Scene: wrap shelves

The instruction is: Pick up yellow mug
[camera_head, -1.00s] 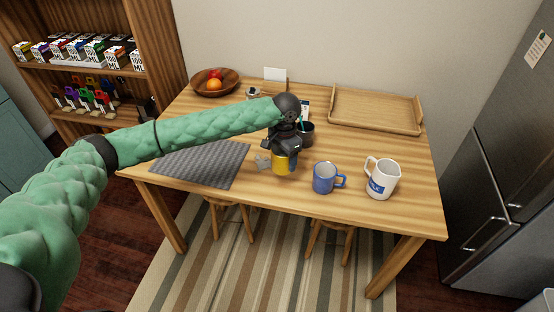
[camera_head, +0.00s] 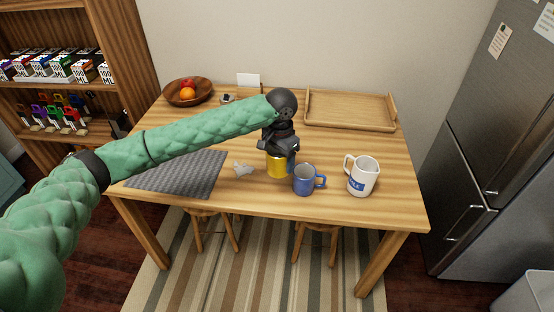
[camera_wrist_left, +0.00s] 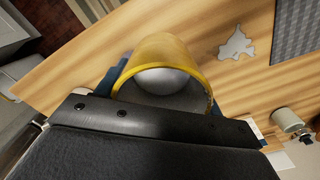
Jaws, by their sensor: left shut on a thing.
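The yellow mug (camera_head: 277,167) is on or just above the wooden table, behind and left of the blue mug; I cannot tell whether its base touches the wood. My left gripper (camera_head: 279,149) comes down on it from above and is shut on it. The gripper hides the mug's upper part in the head view. In the left wrist view the yellow rim (camera_wrist_left: 165,47) and grey inside of the mug show close up against the dark gripper. My right gripper is not in view.
A grey mat (camera_head: 180,172) and a small pale piece (camera_head: 243,170) lie left. A wooden tray (camera_head: 350,123) and a fruit bowl (camera_head: 188,100) are at the back.

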